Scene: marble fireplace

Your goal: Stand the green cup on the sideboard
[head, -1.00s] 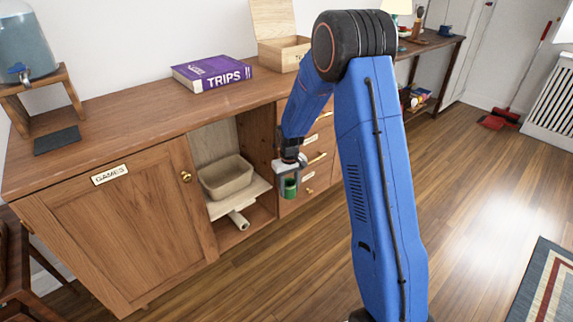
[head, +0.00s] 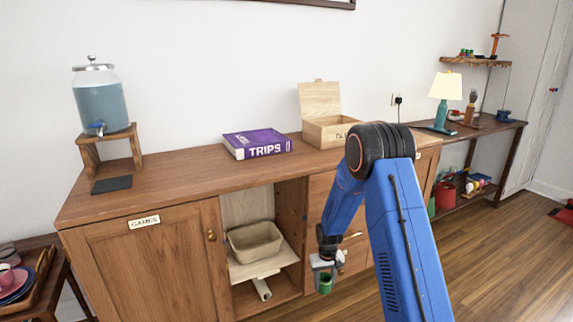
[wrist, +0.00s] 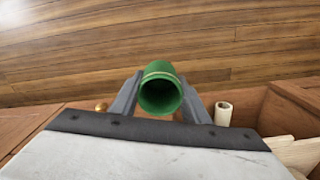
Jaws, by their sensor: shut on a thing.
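The green cup (head: 325,282) is held in my gripper (head: 325,265), in front of the sideboard and below the level of its top. In the wrist view the green cup (wrist: 161,90) sits between the two grey fingers of my gripper (wrist: 160,98), with its round opening facing the camera. The sideboard (head: 190,170) is a long brown wooden cabinet against the wall, with a bare stretch of top in front of the book.
On the sideboard top stand a water dispenser (head: 100,98) on a wooden stand, a dark mat (head: 112,184), a purple book (head: 257,143) and an open wooden box (head: 330,130). An open compartment holds a beige basin (head: 255,241). A lamp (head: 444,95) stands farther right.

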